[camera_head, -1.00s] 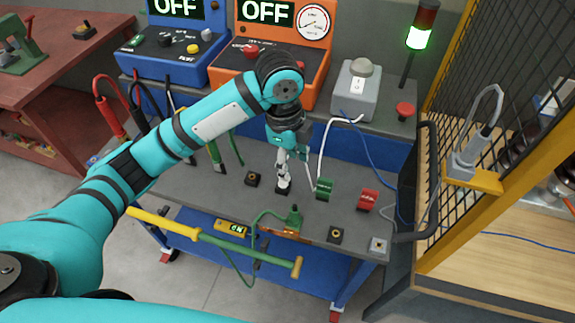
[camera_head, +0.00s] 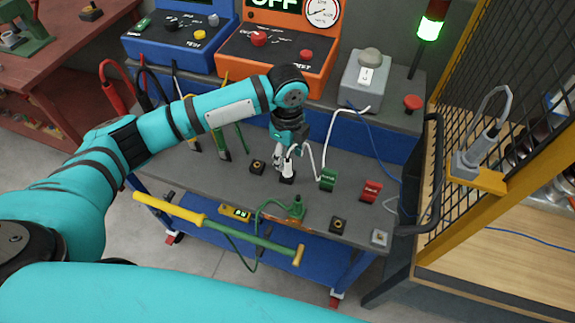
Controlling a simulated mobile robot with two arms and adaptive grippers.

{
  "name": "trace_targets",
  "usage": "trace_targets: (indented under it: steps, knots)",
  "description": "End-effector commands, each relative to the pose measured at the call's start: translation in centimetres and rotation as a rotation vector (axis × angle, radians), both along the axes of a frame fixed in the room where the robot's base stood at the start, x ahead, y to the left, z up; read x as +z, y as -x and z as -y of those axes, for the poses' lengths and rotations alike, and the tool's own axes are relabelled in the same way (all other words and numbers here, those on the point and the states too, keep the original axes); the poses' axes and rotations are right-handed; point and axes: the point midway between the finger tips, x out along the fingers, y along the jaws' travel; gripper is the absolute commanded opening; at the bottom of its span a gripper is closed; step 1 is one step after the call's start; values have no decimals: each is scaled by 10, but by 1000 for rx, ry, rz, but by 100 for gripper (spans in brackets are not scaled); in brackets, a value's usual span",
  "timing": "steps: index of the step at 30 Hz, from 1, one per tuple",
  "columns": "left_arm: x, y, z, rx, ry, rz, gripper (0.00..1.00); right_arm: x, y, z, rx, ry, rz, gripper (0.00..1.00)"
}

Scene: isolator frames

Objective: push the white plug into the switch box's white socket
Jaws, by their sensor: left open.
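The white plug (camera_head: 289,166) stands upright at a small black holder (camera_head: 287,179) on the grey bench. A white cable (camera_head: 329,133) loops from near it towards the grey switch box (camera_head: 358,95), which has a white rocker switch and a grey dome. My left gripper (camera_head: 283,160) points down at the plug, open, its fingers close around or beside it; contact cannot be told. A small pale square fitting (camera_head: 380,238) is at the bench's front right corner; I cannot tell if it is the white socket. My right gripper is out of view.
A green block (camera_head: 328,179) and a red block (camera_head: 371,190) are right of the plug. Dark square fittings (camera_head: 257,167) (camera_head: 338,225) sit on the bench. Blue and orange consoles (camera_head: 278,62) stand behind. A mesh fence (camera_head: 490,110) bounds the right.

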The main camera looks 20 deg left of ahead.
Motion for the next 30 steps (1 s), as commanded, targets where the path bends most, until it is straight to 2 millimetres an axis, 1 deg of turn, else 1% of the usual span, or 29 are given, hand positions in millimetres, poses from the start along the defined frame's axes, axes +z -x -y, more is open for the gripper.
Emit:
trace_targets:
  steps: [4,8,9,12,15,21,30]
  knots:
    - [-10,-1,0,-1,-1,-3,48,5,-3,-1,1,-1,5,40]
    - [-30,-5,-2,1,-2,-4,48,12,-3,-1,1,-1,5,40]
    - [-37,-6,-2,0,-1,-3,48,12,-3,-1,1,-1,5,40]
    - [-48,-6,-2,0,0,-1,48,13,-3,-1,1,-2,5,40]
    - [-53,-6,-2,0,-1,1,48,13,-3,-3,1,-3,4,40]
    - [-54,-6,-2,-1,0,2,48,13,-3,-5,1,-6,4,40]
    - [-53,-6,-2,0,0,2,9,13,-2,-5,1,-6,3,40]
